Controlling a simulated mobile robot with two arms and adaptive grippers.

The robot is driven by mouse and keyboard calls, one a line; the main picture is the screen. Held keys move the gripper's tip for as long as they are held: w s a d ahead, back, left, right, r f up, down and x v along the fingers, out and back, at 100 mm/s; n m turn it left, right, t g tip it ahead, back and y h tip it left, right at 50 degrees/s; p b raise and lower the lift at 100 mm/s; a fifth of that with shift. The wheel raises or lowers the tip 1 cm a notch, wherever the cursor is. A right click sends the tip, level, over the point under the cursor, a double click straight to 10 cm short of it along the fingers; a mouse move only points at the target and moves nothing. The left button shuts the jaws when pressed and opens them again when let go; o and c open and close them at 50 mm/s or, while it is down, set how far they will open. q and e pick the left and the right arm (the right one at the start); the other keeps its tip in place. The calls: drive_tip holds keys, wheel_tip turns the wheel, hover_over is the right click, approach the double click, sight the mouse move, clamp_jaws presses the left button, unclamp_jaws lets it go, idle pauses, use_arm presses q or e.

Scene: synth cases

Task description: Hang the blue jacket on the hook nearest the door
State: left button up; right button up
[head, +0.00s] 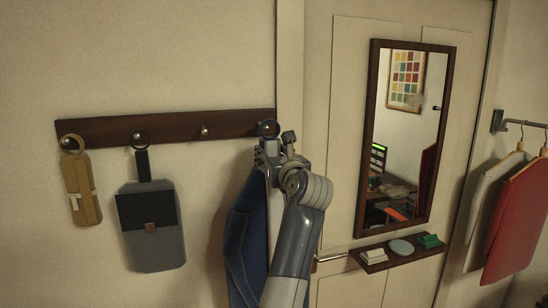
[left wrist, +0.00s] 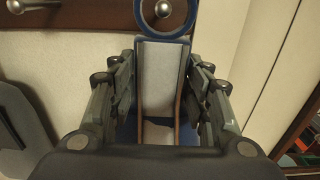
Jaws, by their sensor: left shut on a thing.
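The blue jacket (head: 246,235) hangs down at the right end of the hook rail (head: 165,126), partly hidden behind my left arm. My left gripper (head: 270,150) is shut on the jacket's top, just below its dark blue loop (head: 268,128). In the left wrist view the jacket's blue-edged top (left wrist: 163,42) lies between the fingers, with the ring-shaped loop (left wrist: 165,14) above it. The loop overlaps the rightmost hook, the one nearest the door (head: 345,110); I cannot tell whether it is around the hook or in front of it. My right gripper is not in view.
A tan bag (head: 82,190) and a grey bag (head: 152,240) hang on the left hooks. The third hook (head: 204,130) is bare. A mirror (head: 405,135) and a small shelf (head: 400,254) with several items are right of my arm. Red clothing (head: 515,220) hangs far right.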

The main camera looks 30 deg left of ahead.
use_arm(q)
drive_tip(key=shift+x, duration=2.05)
drive_tip(key=shift+w+a+f, duration=0.35)
drive_tip(key=shift+a+f, duration=0.1)
drive_tip(key=shift+f, duration=0.15)
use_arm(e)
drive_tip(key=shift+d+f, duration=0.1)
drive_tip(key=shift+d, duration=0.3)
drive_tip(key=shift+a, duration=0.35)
use_arm(q)
drive_tip(key=o, duration=1.4)
drive_tip(key=shift+s, duration=0.1)
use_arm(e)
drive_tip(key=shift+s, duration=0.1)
